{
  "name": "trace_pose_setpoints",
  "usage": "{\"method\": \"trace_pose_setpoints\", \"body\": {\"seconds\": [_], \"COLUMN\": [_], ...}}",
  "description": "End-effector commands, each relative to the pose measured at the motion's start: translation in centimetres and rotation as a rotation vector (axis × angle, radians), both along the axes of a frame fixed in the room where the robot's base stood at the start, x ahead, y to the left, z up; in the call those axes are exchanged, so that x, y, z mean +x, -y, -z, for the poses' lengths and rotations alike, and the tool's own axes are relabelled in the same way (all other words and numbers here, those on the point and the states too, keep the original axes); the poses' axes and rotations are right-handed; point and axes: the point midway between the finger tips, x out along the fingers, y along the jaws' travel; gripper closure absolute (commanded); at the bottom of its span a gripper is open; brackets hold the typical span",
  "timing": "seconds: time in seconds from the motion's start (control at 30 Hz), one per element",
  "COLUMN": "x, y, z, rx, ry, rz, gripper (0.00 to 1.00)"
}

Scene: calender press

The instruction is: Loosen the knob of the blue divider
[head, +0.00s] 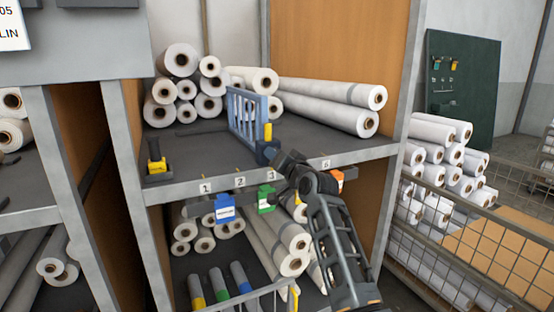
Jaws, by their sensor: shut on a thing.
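The blue divider (243,112) is an upright barred frame on the upper shelf, between a stack of short rolls and two long rolls. At its front end is a dark blue foot (266,152) with a yellow part (268,132) standing up from it. My gripper (274,160) reaches in from the lower right and is at this foot, at the shelf's front edge. It is shut on the knob there. The knob itself is hidden by the dark fingers, so its turn cannot be seen.
A black and yellow foot (156,163) stands at the shelf's left front. Numbered labels and blue (225,207), green (266,198) and orange (337,180) tags line the front edge (190,189). White rolls (180,62) lie behind. A mesh fence (450,262) stands at right.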

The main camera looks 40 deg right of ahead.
Motion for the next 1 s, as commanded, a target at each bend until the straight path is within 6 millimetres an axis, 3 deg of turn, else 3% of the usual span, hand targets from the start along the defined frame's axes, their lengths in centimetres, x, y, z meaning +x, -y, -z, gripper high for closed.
{"method": "trace_pose_setpoints", "body": {"seconds": [0.23,0.27,0.5,0.8,1.0], "x": [0.0,0.0,0.0,-0.3,-2.8], "y": [0.0,0.0,0.0,-0.1,-0.8], "z": [0.2,0.2,0.1,0.1,0.2], "rx": [-0.001,0.0,0.001,0.001,0.002], "ry": [-0.005,-0.004,-0.003,-0.001,-0.002], "rz": [0.001,0.001,0.0,0.0,0.001], "gripper": [0.91,0.59,0.36,0.35,0.35]}}
